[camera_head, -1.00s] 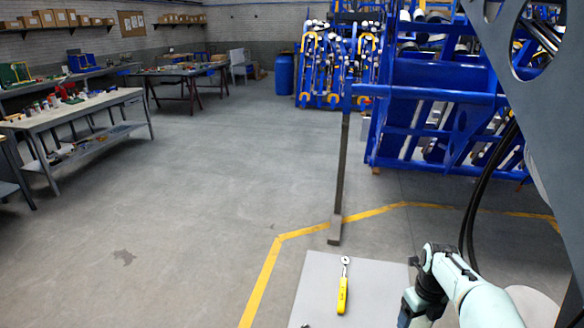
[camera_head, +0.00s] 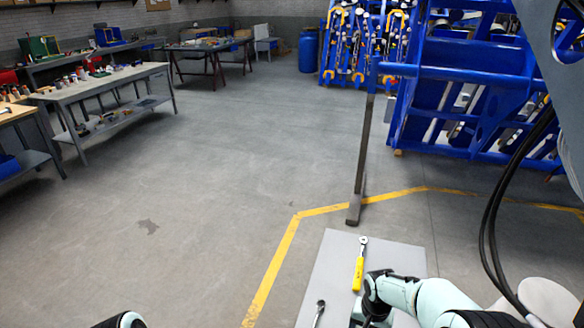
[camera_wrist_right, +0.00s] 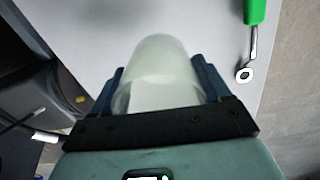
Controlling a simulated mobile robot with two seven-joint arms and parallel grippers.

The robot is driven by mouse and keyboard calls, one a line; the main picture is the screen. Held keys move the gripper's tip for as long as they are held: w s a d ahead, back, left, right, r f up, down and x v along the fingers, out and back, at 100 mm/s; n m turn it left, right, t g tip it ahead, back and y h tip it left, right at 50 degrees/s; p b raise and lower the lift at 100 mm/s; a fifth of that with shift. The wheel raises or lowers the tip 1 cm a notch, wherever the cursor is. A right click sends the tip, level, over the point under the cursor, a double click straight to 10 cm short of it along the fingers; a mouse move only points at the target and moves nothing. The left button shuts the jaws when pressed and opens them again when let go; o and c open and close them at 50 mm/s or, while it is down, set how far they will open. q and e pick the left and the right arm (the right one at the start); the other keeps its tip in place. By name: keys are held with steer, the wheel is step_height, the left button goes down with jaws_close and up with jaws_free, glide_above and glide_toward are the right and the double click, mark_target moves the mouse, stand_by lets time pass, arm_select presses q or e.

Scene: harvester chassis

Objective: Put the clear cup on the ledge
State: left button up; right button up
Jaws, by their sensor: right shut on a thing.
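The clear cup (camera_wrist_right: 160,75), pale and translucent, sits between the two dark fingers of my right gripper (camera_wrist_right: 158,90) in the right wrist view. The gripper is shut on it. A light grey flat surface (camera_wrist_right: 88,25) lies behind the cup; I cannot tell whether the cup touches it. In the head view the same grey surface (camera_head: 335,262) is at the bottom centre. My right arm reaches over its right side, and the cup is hidden there. I cannot tell which part is the ledge. Only a piece of my left arm shows at the bottom left.
A yellow-handled ratchet (camera_head: 358,272) lies on the grey surface. A second tool (camera_head: 319,308) lies nearer; a green-handled tool (camera_wrist_right: 252,40) shows in the wrist view. Blue racks (camera_head: 470,105) stand at the back right, workbenches (camera_head: 100,88) at the left. The floor between is clear.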

steer(key=a+n, duration=0.1)
steer(key=f+n, duration=0.1)
steer(key=n, duration=0.1)
steer(key=s+a+n, duration=0.1)
steer(key=n, duration=0.1)
steer(key=shift+a+f, duration=0.25)
steer(key=shift+a, duration=0.05)
step_height(320, 180, up, 5)
steer(key=shift+f, duration=0.1)
steer(key=shift+s+d, duration=0.1)
steer(key=shift+s, duration=0.1)
